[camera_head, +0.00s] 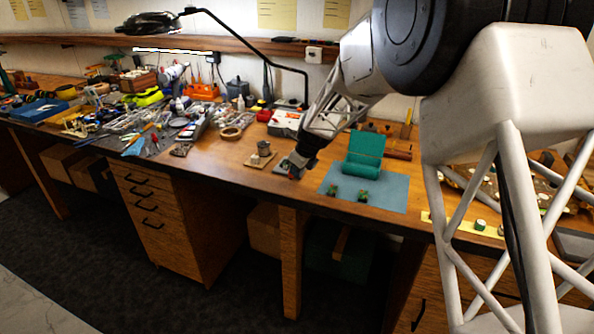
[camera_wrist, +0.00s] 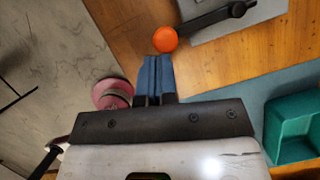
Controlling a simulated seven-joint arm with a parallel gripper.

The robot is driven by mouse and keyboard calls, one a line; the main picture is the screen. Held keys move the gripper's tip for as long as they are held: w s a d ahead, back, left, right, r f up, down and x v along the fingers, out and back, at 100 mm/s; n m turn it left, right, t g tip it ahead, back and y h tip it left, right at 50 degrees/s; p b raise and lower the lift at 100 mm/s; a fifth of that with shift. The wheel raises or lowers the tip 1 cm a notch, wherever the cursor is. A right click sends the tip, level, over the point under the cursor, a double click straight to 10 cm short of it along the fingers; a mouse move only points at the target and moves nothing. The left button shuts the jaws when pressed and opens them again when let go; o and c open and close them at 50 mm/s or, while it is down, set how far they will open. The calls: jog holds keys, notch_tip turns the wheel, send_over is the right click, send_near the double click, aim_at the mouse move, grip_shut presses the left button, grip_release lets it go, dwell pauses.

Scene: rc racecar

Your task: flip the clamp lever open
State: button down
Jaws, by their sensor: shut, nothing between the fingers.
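The clamp lever shows in the wrist view as a black arm (camera_wrist: 208,17) with an orange round knob (camera_wrist: 165,39) at its near end. A round black pivot is at its other end, over a grey plate (camera_wrist: 250,25). My gripper (camera_wrist: 156,60) has its blue fingers together, with nothing between them. In the wrist picture the fingertips are just below the knob; I cannot tell whether they touch it.
A blue-grey mat (camera_head: 390,194) with a teal container (camera_head: 362,165) and small green parts (camera_head: 362,196) lies to the right. A grey cup (camera_head: 263,147) stands on a wooden square behind left. Tools crowd the left bench. A reddish round object (camera_wrist: 112,93) is left of my fingers.

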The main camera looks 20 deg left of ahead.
jog(key=shift+d, duration=0.15)
jog(key=shift+s+d, duration=0.2)
jog(key=shift+d, duration=0.3)
jog(key=d, duration=0.1)
jog(key=s+d, duration=0.1)
jog(key=shift+d, duration=0.4)
jog(key=v, duration=1)
jog(key=shift+a, duration=0.2)
jog(key=shift+s+d+r, duration=0.1)
